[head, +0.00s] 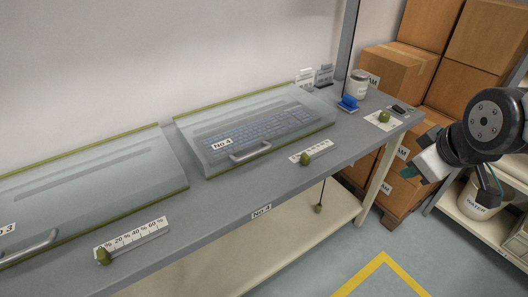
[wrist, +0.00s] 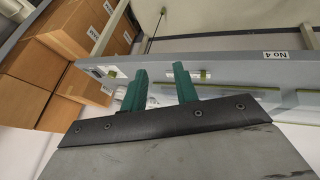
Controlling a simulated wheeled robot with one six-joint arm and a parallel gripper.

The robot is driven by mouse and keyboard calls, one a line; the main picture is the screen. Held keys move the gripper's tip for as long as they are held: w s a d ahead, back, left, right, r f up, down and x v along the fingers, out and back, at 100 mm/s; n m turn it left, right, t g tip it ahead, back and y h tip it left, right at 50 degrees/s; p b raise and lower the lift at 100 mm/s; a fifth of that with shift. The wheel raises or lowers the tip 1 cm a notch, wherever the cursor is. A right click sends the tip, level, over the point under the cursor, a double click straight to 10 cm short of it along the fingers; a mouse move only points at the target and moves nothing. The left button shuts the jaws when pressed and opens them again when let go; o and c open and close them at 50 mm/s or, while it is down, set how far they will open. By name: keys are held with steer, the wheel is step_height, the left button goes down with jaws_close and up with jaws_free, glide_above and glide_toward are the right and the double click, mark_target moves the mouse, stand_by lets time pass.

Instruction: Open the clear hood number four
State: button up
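The clear hood number four (head: 200,128) lies shut over a dark keyboard (head: 255,130) on the grey bench, in the middle of the head view. It has green edges, a No 4 label (head: 222,144) and a metal bar handle (head: 250,152) at its front. My gripper (wrist: 160,72) is open and empty, its two green fingers apart in the wrist view. In the head view my gripper is at the right, in front of the bench's right end and well away from the hood. The wrist view shows the bench edge with its No 4 label (wrist: 276,55).
Hood number three (head: 90,170) is shut at the left. A slider with a green knob (head: 305,158) sits before hood four. A jar (head: 357,84), a blue item (head: 348,103) and another green knob (head: 384,116) stand at the right end. Boxes (head: 395,72) are stacked behind; floor in front is clear.

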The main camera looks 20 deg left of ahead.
steer(key=w+a+f+n+t+y, duration=0.2)
steer(key=w+a+f+n, duration=0.3)
steer(key=a, duration=0.4)
steer(key=n+t+y, duration=0.2)
steer(key=n+y, duration=0.6)
steer(key=n, duration=0.5)
glide_toward(256, 154)
steer(key=x, duration=0.3)
steer(key=shift+w+d+f, duration=0.15)
steer(key=shift+d, duration=0.1)
steer(key=shift+a+y, duration=0.3)
steer(key=x, duration=0.7)
steer(key=shift+w+f, duration=0.1)
steer(key=shift+w, duration=0.1)
jaws_close()
